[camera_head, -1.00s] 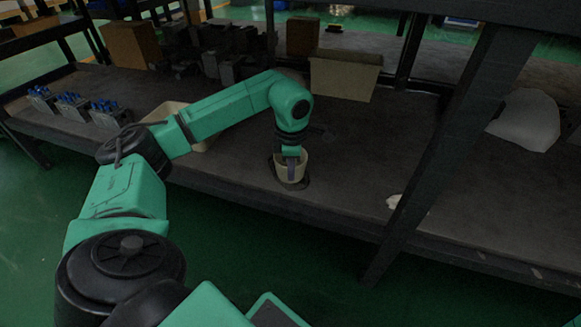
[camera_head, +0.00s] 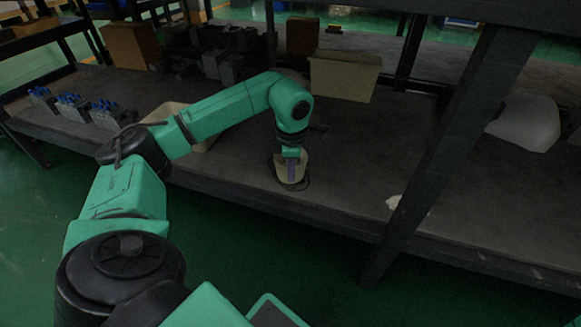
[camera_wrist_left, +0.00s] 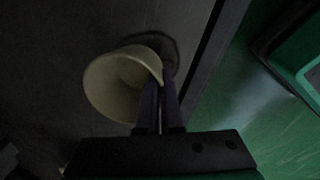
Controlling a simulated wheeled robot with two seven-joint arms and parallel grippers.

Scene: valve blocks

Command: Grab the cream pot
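The cream pot (camera_head: 301,171) is near the front edge of the shelf in the head view, partly hidden by my left gripper (camera_head: 291,166). In the left wrist view the pot (camera_wrist_left: 108,85) shows its open mouth and pale inside. The two dark fingers of the left gripper (camera_wrist_left: 160,88) are close together at the pot's right-hand rim. One finger is on the inner side and one on the outer side, with the wall between them. I cannot tell if the base touches the shelf. My right gripper is not in view.
The dark shelf (camera_head: 240,165) has its front edge close to the pot. A slanted dark post (camera_head: 440,150) stands to the right. A cream bin (camera_head: 343,77) is behind, and grey blocks with blue valves (camera_head: 72,104) are at left. Bare shelf lies right of the pot.

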